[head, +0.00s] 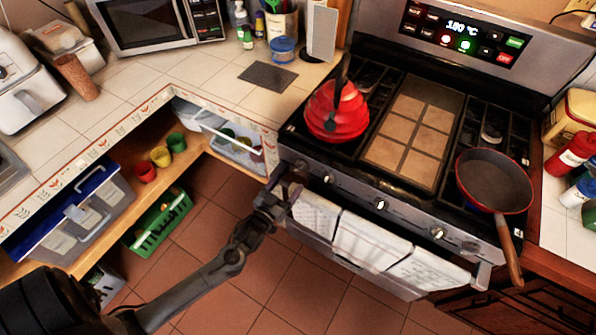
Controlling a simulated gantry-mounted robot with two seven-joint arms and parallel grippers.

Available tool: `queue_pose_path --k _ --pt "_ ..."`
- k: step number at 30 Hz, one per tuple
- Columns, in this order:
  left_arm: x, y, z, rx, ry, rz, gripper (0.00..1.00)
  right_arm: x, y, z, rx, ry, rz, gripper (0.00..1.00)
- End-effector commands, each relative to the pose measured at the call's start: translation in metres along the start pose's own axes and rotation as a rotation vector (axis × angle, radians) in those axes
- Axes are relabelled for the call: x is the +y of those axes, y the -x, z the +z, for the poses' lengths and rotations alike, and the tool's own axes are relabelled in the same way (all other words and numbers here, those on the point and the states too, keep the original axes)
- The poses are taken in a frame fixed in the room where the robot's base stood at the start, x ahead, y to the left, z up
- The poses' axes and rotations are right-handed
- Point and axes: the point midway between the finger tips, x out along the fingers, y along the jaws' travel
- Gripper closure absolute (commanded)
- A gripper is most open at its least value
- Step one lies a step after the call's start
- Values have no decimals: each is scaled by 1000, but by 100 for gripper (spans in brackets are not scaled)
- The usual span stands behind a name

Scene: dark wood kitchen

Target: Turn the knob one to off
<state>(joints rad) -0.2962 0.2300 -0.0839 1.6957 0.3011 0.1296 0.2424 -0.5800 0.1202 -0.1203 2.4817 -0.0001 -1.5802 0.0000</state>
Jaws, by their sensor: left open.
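The stove (345,190) stands on the right, with a row of several knobs along its front panel. The leftmost knob (301,166) is at the panel's left end, right by my left gripper and partly hidden by it. A second knob (328,179) is just to its right, and a middle knob (381,204) is further along. My left gripper (291,180) is open at the panel's left end; I cannot tell whether it touches the leftmost knob. The knobs' exact settings are too small to read. My right gripper is not in view.
A red kettle (336,112) sits on the left burners. A pan (493,182) sits on the right, its handle overhanging the front. Towels (372,240) hang on the oven rail below the knobs. The counter edge and open shelf (190,180) lie left of my gripper.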

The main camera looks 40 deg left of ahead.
Motion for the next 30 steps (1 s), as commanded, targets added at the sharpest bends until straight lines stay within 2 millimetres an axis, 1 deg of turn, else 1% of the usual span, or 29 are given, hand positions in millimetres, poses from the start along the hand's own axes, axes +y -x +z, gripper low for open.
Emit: queue_pose_path --k 1,6,12,18,26,27,29,30 --pt "0 -10 0 3 0 0 26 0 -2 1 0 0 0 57" --pt "0 -37 0 3 1 1 26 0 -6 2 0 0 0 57" --pt "0 -60 1 0 1 0 26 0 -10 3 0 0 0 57" --pt "0 -70 0 -1 0 0 26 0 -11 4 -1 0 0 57" --pt "0 -70 0 -1 1 1 26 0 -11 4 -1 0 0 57" --pt "0 -70 0 -1 1 1 28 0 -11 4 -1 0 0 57" --pt "0 -70 0 -1 1 1 37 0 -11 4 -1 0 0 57" --pt "0 -70 0 -1 1 1 43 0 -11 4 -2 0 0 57"
